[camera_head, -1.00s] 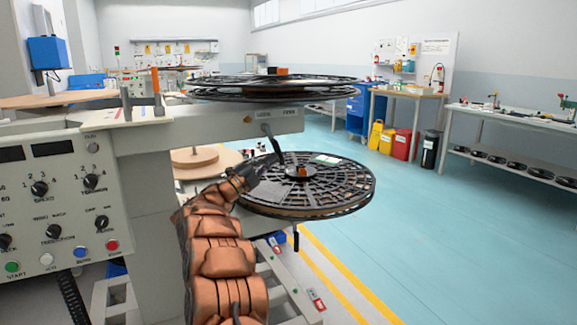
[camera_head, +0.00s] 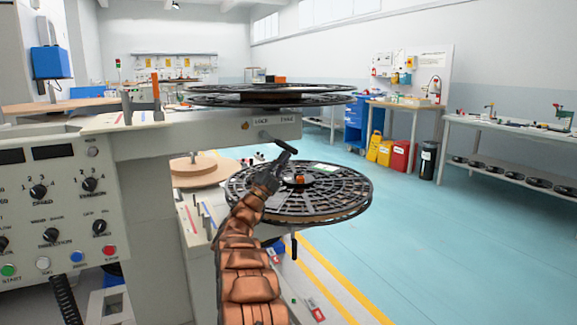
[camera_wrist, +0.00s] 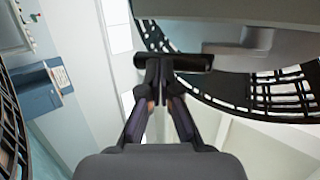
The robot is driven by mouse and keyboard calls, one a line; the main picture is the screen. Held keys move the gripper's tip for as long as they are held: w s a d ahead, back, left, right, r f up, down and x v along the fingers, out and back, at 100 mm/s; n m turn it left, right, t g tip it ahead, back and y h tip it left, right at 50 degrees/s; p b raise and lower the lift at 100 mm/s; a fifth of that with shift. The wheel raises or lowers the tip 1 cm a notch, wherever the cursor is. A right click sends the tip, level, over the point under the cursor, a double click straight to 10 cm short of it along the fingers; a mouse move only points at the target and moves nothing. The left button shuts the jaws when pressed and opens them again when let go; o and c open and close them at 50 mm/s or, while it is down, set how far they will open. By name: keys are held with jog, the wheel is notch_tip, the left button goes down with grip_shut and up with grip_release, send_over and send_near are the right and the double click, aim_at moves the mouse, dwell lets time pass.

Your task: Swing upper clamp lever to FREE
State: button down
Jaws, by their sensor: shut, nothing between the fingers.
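The upper clamp lever (camera_head: 279,145) is a dark bar on the beam's front, below the LOCK and FREE labels (camera_head: 274,121). It slopes down to the right from its pivot, its end on the FREE side. In the wrist view the dark bar (camera_wrist: 190,62) lies across the fingertips. My gripper (camera_head: 282,160) is shut and empty, its tips at the lever's underside. It also shows in the wrist view (camera_wrist: 158,75), where the tips seem to touch the bar; I cannot tell for sure.
A black upper reel (camera_head: 270,95) sits above the beam (camera_head: 200,133). A lower reel (camera_head: 335,190) lies just right of and beneath my gripper. The control panel (camera_head: 60,205) is at the left. The floor to the right is clear.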

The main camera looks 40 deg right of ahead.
jog(key=shift+s+d+r, duration=0.25)
jog(key=shift+d+r, duration=0.4)
jog(key=shift+d, duration=0.25)
jog(key=shift+r, duration=0.15)
jog(key=v, duration=1.2)
dwell(0.5)
